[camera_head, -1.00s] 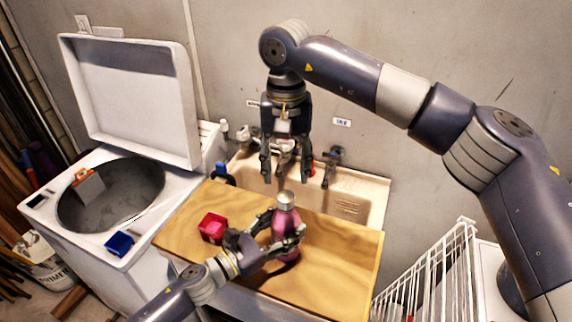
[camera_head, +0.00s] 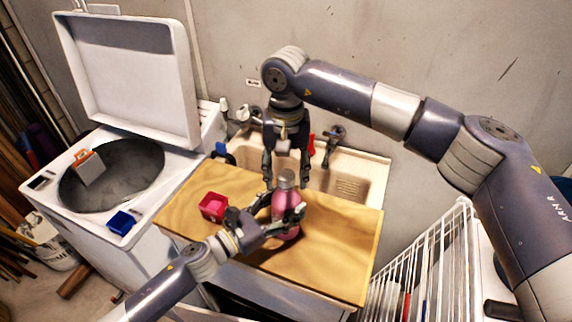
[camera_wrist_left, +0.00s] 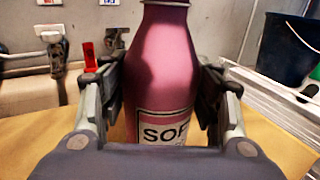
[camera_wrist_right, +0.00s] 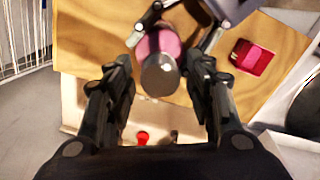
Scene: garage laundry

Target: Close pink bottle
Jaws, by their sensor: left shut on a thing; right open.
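The pink bottle (camera_head: 286,199) stands upright over the wooden board, with a silver-grey cap (camera_head: 286,178) on top. Its white label reading "SOF" shows in the left wrist view (camera_wrist_left: 165,128). My left gripper (camera_head: 283,213) is shut around the bottle's body from the near side. My right gripper (camera_head: 286,180) points down from above, open, with its fingers near either side of the cap. In the right wrist view the cap (camera_wrist_right: 160,76) lies between and beyond the open fingertips; I see no clear contact. How tightly the cap sits is hidden.
A red box (camera_head: 213,207) sits on the wooden board (camera_head: 330,260), left of the bottle. Behind are a sink (camera_head: 355,185) and tap (camera_head: 331,145). An open washer (camera_head: 110,185) stands left, with a blue box (camera_head: 122,222) on it. A white rack (camera_head: 430,260) stands right.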

